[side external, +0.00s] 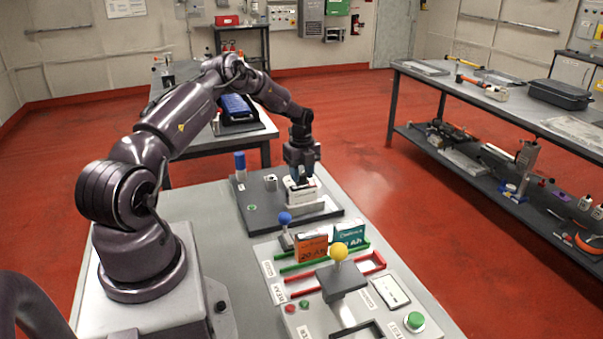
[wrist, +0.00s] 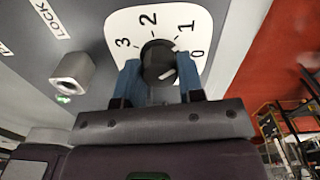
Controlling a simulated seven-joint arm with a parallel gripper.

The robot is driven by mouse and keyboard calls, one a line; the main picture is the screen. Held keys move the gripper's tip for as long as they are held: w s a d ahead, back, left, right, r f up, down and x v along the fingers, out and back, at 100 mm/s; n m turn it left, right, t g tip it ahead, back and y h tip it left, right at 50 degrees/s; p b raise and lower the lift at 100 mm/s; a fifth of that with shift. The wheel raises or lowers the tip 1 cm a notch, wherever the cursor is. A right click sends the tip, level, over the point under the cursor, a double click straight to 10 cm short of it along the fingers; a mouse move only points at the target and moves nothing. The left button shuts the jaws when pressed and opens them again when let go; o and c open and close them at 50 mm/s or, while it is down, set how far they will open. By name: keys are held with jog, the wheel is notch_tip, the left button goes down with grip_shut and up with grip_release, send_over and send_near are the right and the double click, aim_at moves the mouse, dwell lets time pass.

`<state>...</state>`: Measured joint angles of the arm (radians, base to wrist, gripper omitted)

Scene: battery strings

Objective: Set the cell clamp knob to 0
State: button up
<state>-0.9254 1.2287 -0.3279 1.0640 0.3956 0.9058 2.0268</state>
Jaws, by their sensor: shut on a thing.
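The cell clamp knob (wrist: 157,58) is a dark round knob on a white dial plate (wrist: 122,22) marked 3, 2, 1 and 0 in the wrist view. My gripper (wrist: 160,82) has its blue fingers on either side of the knob, shut on it. A small pale mark shows on the knob's lower right, on the side of the 0; the exact setting is hard to read. In the side view my gripper (side external: 301,178) points down over the white clamp block (side external: 305,196), and it hides the knob there.
A metal post (wrist: 73,72) beside a LOCK label stands left of the dial. On the bench, a blue cylinder (side external: 240,166), a blue-balled lever (side external: 285,218), orange (side external: 311,248) and teal (side external: 350,236) battery boxes and a yellow-balled lever (side external: 339,254) stand near the clamp.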

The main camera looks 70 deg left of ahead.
aim_at(302, 173)
jog(key=m, duration=0.6)
dwell(0.4)
jog(key=shift+m, duration=0.6)
jog(key=o, duration=0.8)
jog(key=shift+r, duration=0.1)
jog(key=shift+r, duration=1.65)
